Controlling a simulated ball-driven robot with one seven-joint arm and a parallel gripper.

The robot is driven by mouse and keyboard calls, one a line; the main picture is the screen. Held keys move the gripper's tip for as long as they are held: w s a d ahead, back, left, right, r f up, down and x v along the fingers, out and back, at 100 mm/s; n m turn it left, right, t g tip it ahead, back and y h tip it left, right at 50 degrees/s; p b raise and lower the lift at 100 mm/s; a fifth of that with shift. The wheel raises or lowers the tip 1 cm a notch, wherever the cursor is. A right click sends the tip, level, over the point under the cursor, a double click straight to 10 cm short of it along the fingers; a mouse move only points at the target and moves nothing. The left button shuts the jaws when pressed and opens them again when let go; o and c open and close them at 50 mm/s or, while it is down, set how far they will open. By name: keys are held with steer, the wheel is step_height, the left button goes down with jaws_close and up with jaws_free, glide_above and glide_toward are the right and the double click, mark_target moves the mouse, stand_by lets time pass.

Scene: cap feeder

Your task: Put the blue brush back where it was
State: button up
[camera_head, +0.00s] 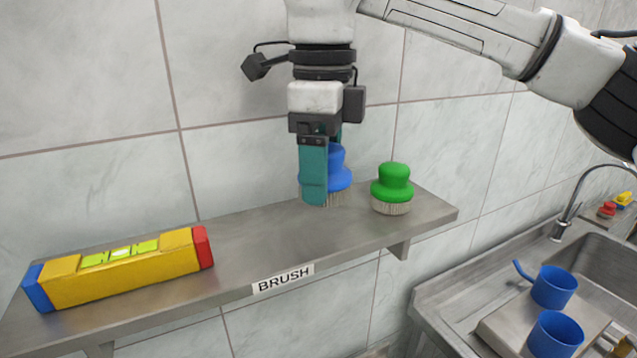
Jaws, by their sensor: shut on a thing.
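The blue brush (340,179) is upright, with its pale bristles down, at the metal shelf (235,252). My gripper (321,180) points straight down and is shut on the blue brush. Its teal near finger covers the left part of the brush. The bristles are at the shelf surface or just above it; I cannot tell whether they touch. A label reading BRUSH (283,279) is on the shelf's front edge.
A green brush (392,188) stands close to the right of the blue one. A yellow spirit level (122,268) lies on the shelf's left part. Bare shelf lies between them. A tiled wall is behind. A sink (600,262) with blue mugs (554,287) is at lower right.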

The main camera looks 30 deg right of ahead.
mark_target(318, 223)
steer(key=shift+w+d+f+p, duration=0.15)
steer(key=shift+w+f+p, duration=0.25)
steer(key=shift+w+f, duration=0.55)
steer(key=shift+f, duration=1.7)
steer(key=shift+f, duration=0.15)
steer(key=o, duration=1)
step_height(318, 223, up, 12)
steer(key=shift+r+b, duration=0.2)
steer(key=shift+b, duration=0.65)
